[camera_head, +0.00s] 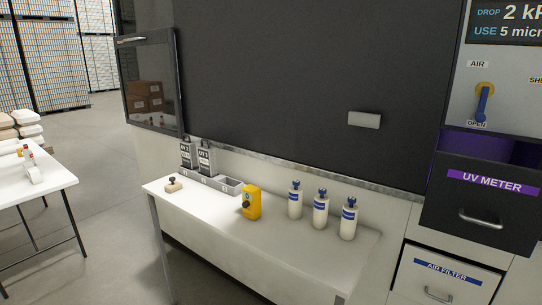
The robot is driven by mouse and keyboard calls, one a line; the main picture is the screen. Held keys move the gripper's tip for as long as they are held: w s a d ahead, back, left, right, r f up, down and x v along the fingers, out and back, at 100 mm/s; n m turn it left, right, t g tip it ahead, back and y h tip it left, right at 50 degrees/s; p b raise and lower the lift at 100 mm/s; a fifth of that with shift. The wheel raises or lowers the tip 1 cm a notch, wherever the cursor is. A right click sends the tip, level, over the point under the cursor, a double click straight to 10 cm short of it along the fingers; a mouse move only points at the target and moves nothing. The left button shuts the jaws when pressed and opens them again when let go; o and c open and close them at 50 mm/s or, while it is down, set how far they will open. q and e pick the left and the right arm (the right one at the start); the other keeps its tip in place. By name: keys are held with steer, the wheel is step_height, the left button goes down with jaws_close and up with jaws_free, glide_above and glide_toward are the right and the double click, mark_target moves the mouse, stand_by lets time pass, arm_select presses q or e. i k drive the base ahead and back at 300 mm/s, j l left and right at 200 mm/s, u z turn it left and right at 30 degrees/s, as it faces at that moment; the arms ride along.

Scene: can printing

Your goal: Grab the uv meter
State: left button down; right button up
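A drawer labelled UV METER (478,205) on the right is pulled out, and part of its purple inside shows. I see no object in the visible part, and its floor is hidden. A small yellow device (252,203) with a dark round part stands upright on the white table (300,259). It carries no label that I can read, so I cannot tell whether it is the UV meter. Neither of my grippers is in view.
Three white bottles (320,210) with blue tops stand right of the yellow device. Grey trays (229,186), two dark labelled containers (206,158) and a small stamp-like object (173,185) are at left. The AIR FILTER drawer (441,283) lies below the open drawer.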

mark_target(252, 193)
steer(key=i+l+z, duration=0.3)
steer(key=i+l, duration=0.65)
